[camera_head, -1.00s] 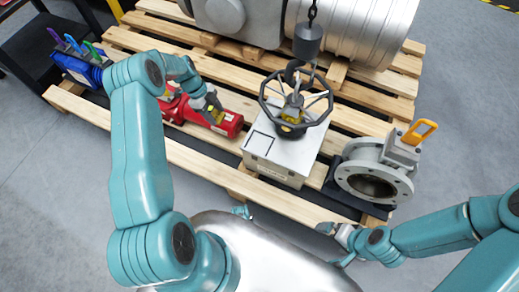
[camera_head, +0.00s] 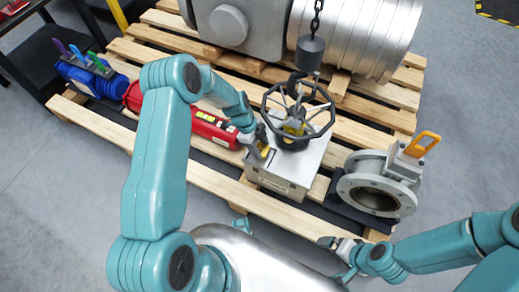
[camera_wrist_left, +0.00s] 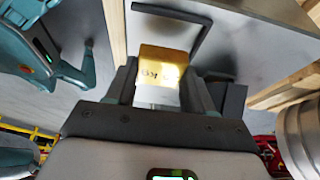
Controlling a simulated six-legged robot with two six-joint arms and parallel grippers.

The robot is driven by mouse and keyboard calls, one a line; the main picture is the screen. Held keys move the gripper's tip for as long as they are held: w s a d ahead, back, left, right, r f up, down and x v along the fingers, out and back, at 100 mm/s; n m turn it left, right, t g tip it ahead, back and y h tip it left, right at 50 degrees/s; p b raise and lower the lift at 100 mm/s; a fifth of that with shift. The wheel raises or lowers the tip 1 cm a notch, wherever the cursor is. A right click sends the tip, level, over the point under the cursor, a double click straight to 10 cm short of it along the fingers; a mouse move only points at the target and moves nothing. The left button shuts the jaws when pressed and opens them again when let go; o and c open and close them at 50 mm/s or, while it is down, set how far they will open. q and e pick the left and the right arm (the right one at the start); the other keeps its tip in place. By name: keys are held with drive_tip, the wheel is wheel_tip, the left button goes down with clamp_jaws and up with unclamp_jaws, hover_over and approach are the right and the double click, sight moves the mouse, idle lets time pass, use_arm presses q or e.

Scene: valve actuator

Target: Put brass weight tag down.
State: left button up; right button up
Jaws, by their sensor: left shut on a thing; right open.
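The brass weight tag (camera_wrist_left: 165,65) is a small gold block with dark marks on its face, between the fingers of my left gripper (camera_wrist_left: 160,95). In the head view my left gripper (camera_head: 259,148) is at the left part of the top of a pale grey box (camera_head: 285,172), and a bit of the tag (camera_head: 264,152) shows there. A black outline (camera_wrist_left: 208,25) on the pale surface shows beside the tag in the left wrist view. I cannot tell whether the tag touches the box. My right gripper (camera_head: 335,243) is open and empty at the pallet's front edge.
A black handwheel (camera_head: 298,108) stands on the box, under a hook and chain (camera_head: 311,45). A grey flanged valve (camera_head: 380,185) with an orange handle stands right. Blue holder (camera_head: 88,72) is far left.

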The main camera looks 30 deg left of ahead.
sight(258, 147)
use_arm(q)
wheel_tip(258, 147, down, 3)
drive_tip(key=shift+r, duration=0.15)
drive_tip(key=shift+b, duration=0.3)
drive_tip(key=shift+f, duration=0.2)
drive_tip(key=o, duration=1.1)
drive_tip(key=shift+r, duration=0.1)
drive_tip(key=shift+r, duration=0.1)
